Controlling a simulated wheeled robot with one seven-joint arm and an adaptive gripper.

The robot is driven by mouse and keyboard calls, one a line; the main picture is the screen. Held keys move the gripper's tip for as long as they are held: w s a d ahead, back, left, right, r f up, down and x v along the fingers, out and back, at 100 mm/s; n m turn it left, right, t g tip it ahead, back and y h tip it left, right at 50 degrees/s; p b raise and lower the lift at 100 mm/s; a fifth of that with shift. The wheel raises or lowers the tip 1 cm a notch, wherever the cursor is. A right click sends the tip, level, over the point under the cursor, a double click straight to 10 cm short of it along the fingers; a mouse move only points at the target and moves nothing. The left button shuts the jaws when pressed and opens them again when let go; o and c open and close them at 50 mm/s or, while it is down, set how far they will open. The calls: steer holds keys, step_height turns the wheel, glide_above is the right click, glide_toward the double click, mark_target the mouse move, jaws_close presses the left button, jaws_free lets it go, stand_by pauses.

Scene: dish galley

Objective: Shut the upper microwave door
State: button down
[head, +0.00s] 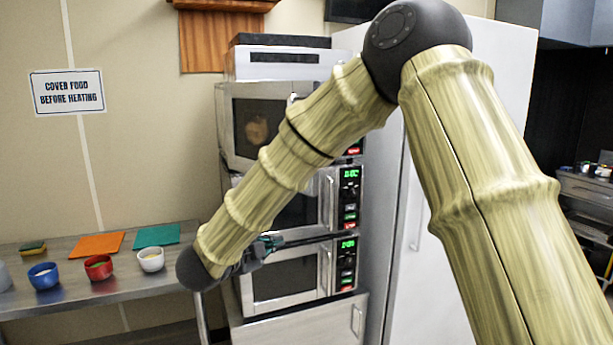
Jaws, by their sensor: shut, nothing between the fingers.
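Three microwaves are stacked against the wall. The upper microwave door (258,122) has a dark window with a brownish round shape in it. Its visible right edge and handle stand further left than the handles of the doors below, so it looks partly open; my arm hides its lower right part. The upper microwave's control panel is mostly hidden, with a red button showing beside my arm. My gripper (275,244) is dark with teal parts, small and partly hidden behind my wrist. It looks shut and empty, in front of the lower microwaves and well below the upper door.
The middle microwave (349,196) and bottom microwave (345,262) look shut. A steel table (140,285) at left bears a blue bowl (43,281), red bowl (98,273), white bowl (151,265) and coloured mats. A tall white cabinet (425,260) stands right of the stack.

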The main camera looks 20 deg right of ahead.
steer(key=s+a+r+m+g+h+p, duration=0.1)
steer(key=s+r+m+g, duration=0.2)
steer(key=r, duration=0.8)
steer(key=s+a+r+m+g+h+p, duration=0.15)
steer(key=s+r+m, duration=0.3)
steer(key=r, duration=0.65)
steer(key=w+p+x, duration=0.2)
steer(key=p+x, duration=0.3)
steer(key=x, duration=0.8)
steer(key=shift+t+p, duration=0.3)
steer(key=shift+t, duration=0.05)
steer(key=shift+w+d+y, duration=0.15)
steer(key=shift+d+y, duration=0.05)
steer(key=shift+y, duration=0.25)
